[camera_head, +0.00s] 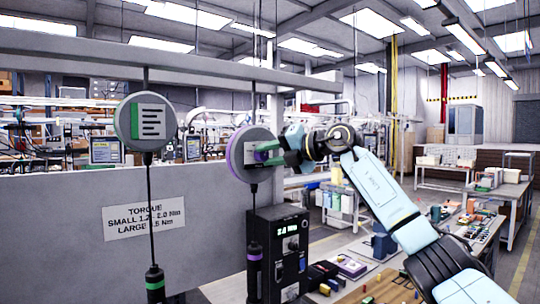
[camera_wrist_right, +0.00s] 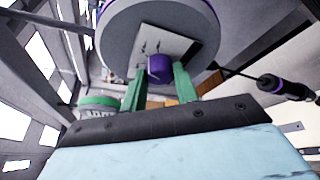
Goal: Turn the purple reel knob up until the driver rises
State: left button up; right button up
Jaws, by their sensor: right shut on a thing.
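The purple-rimmed reel (camera_head: 250,154) hangs from a cable at the centre of the head view. Its purple knob (camera_wrist_right: 160,68) shows in the right wrist view, in front of a pale plate on the reel face. My right gripper (camera_head: 268,152) comes in from the right and is shut on the knob, with one green finger on each side of it. The purple-banded driver (camera_head: 254,258) hangs upright below the reel on its cable. It also shows in the right wrist view (camera_wrist_right: 272,84). My left gripper is not in view.
A green-marked reel (camera_head: 147,121) hangs at left, with a green-banded driver (camera_head: 155,284) below it. A grey panel bears a torque sign (camera_head: 143,218). A dark control box (camera_head: 282,250) stands just right of the purple-banded driver. A bench with small parts lies at lower right.

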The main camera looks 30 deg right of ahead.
jog(key=shift+r, duration=0.1)
jog(key=o, duration=1)
jog(key=shift+c, duration=0.2)
jog(key=b+v, duration=0.3)
jog(key=v, duration=1)
jog(key=shift+d, duration=0.2)
jog(key=shift+s, duration=0.15)
